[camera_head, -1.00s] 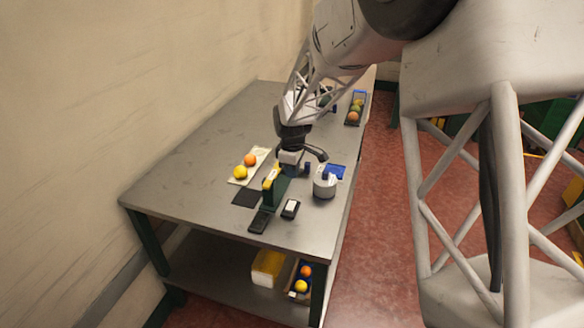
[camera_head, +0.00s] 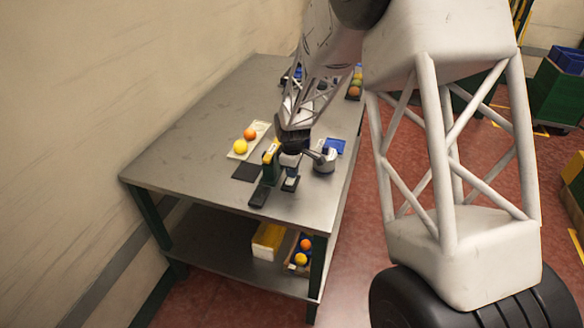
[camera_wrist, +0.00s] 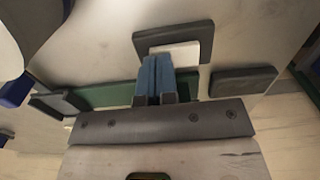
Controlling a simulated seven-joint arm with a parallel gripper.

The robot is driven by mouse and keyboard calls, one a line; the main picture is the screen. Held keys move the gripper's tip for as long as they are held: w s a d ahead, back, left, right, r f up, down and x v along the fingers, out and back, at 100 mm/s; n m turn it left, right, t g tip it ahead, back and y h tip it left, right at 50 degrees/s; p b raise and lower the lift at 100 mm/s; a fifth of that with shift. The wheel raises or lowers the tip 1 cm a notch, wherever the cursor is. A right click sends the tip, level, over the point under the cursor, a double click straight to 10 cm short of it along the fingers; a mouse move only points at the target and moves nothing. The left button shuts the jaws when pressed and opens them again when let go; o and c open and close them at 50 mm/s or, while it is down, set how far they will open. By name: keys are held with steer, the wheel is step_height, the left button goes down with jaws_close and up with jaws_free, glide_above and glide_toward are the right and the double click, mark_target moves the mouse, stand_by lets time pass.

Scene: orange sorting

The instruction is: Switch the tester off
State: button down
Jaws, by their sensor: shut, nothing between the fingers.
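The tester appears to be the green upright unit with a yellow top (camera_head: 270,158) on the table. A small dark box with a white top plate, likely its switch, stands just right of it (camera_head: 290,184). In the wrist view this box (camera_wrist: 143,42) lies directly beyond my fingertips, its white plate (camera_wrist: 178,51) partly hidden by them. My gripper (camera_wrist: 155,62) is shut and empty, its blue fingers together over the near left part of the plate. Whether they touch it I cannot tell.
A dark pad (camera_head: 259,195) lies at the tester's near end. A black mat (camera_head: 245,172) and a pale tray (camera_head: 240,155) with an orange and a yellow fruit are to the left. A grey round pot (camera_head: 325,163) and blue tray (camera_head: 334,146) stand close on the right.

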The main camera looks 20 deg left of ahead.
steer(key=shift+f, duration=0.1)
stand_by(0.3)
steer(key=shift+f, duration=0.15)
steer(key=shift+s, duration=0.1)
steer(key=shift+s+r, duration=0.4)
steer(key=shift+s, duration=0.15)
stand_by(0.3)
steer(key=shift+r, duration=0.1)
step_height(320, 180, up, 14)
steer(key=w, duration=0.2)
stand_by(0.8)
